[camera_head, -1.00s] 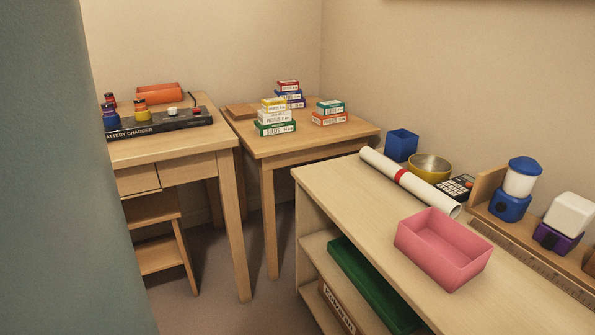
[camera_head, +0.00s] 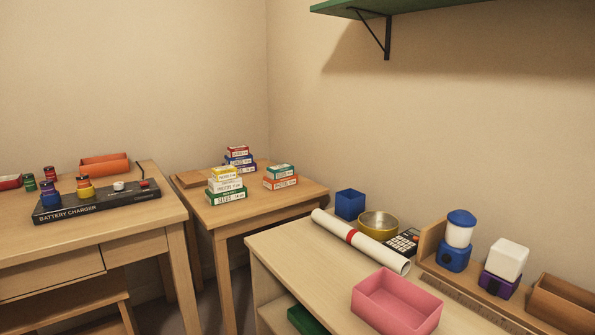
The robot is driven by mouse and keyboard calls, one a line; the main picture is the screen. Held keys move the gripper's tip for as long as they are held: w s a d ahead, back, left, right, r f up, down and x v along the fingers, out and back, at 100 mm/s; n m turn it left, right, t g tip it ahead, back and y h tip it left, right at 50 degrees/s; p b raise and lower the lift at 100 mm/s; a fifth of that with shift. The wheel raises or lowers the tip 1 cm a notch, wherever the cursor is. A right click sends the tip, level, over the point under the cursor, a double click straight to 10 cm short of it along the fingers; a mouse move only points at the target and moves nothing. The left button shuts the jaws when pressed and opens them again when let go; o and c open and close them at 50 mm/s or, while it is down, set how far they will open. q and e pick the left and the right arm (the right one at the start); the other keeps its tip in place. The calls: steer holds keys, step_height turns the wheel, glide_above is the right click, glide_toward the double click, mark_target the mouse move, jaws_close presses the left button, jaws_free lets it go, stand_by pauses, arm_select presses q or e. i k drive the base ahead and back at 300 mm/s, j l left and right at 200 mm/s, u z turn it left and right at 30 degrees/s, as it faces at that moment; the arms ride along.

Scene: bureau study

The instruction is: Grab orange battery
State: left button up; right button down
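A black battery charger (camera_head: 100,205), with "BATTERY CHARGER" on its front, lies on the left desk. A small orange battery-like cylinder with a dark top (camera_head: 84,182) stands upright on a yellow base (camera_head: 86,192) at the charger. To its left is a blue and dark red one (camera_head: 52,195). A red one (camera_head: 49,173) and a green one (camera_head: 30,182) stand on the desk behind the charger. Neither of my grippers is in view.
An orange tray (camera_head: 105,164) and a red tray (camera_head: 9,182) sit on the left desk (camera_head: 100,245). A middle table (camera_head: 270,208) holds stacked small boxes. A green shelf (camera_head: 450,8) hangs above.

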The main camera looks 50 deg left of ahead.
mark_target(83, 180)
steer(key=u, duration=2.8)
steer(key=i+j+u, duration=0.1)
steer(key=i, duration=0.25)
